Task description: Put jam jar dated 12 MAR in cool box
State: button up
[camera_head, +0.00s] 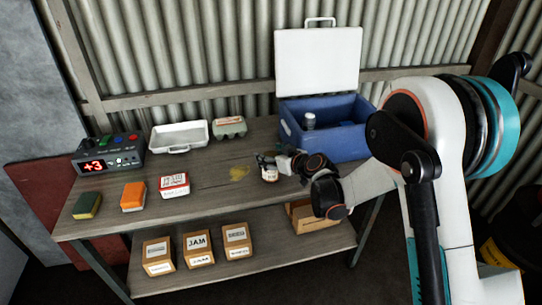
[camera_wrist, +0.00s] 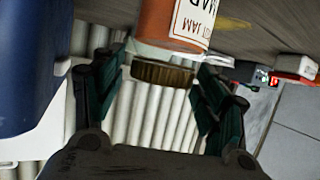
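The jam jar (camera_head: 269,174) stands on the workbench, right of a yellowish stain. In the wrist view the orange-red jar (camera_wrist: 165,22) appears upside down, with a gold lid (camera_wrist: 162,74) and a white label reading "JAM" and "MAR"; the day number is not readable. My gripper (camera_head: 270,160) is at the jar. In the wrist view its two dark green fingers (camera_wrist: 162,72) stand apart on either side of the lid, with small gaps visible. The blue cool box (camera_head: 345,141) stands at the back right with its white lid (camera_head: 318,62) raised; a pale-topped bottle (camera_head: 310,121) is inside.
A white tray (camera_head: 180,138), an egg carton (camera_head: 229,127) and a display unit reading +3 (camera_head: 108,154) stand at the back left. A label box (camera_head: 173,185), an orange block (camera_head: 133,196) and a sponge (camera_head: 87,205) lie in front. Cardboard boxes (camera_head: 198,251) sit on the lower shelf.

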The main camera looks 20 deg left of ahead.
jog(key=shift+d+r, duration=0.1)
jog(key=shift+r, duration=0.05)
jog(key=p+v, duration=0.3)
jog(key=v, duration=0.8)
jog(key=shift+s+d, duration=0.3)
jog(key=s+d+r+m+h, duration=0.3)
jog(key=s+d+r, duration=0.2)
jog(key=d+r, duration=0.3)
jog(key=s+d+r+m+h, duration=0.2)
jog(key=s+d+r, duration=0.35)
jog(key=d, duration=0.45)
jog(key=s+d+m+h, duration=0.5)
jog(key=s+d, duration=1.1)
jog(key=s, duration=0.2)
jog(key=shift+s+r+m+g+h, duration=0.15)
jog(key=shift+s+m+g+h, duration=0.2)
jog(key=shift+m+g+h, duration=0.05)
